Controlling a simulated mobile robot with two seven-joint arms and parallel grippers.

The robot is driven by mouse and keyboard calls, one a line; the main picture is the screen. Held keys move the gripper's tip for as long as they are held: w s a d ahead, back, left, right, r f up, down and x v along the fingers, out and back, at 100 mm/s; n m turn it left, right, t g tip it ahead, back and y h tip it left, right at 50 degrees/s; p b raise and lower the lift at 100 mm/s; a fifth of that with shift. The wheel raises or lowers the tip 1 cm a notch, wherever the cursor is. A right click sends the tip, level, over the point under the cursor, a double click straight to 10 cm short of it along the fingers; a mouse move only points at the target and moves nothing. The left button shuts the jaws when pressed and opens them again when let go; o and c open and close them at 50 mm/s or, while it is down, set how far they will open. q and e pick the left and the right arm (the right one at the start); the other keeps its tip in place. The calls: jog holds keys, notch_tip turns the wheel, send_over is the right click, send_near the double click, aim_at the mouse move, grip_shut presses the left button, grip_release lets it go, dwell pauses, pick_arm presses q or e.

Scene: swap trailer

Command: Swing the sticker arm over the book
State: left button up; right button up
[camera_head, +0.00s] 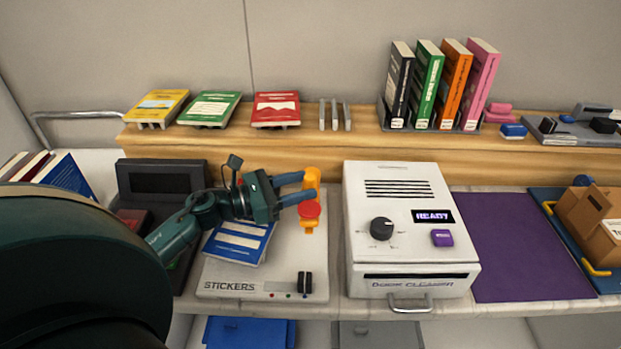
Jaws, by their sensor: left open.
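The sticker station (220,286) is a light grey plate labelled STICKERS on the bench. A blue book (236,246) with white stripes lies on its left part, partly hidden by my left arm. The orange sticker arm (314,177) with a red round knob (309,210) is at the plate's right side, to the right of the book, not over it. My left gripper (306,187) is open, with its two blue fingers pointing right at the sticker arm. The fingertips overlap the arm in the view; I cannot tell whether they touch. My right gripper is not in view.
A white book cleaner (404,255) showing READY stands right of the station. A dark scanner-like device (160,178) is at left. Books stand on the wooden shelf (360,140) behind. A purple mat (515,245) is clear; a brown box (590,220) is far right.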

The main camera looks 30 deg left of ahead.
pick_arm(q)
jog(key=shift+x, duration=1.4)
jog(key=shift+c, duration=0.2)
grip_shut()
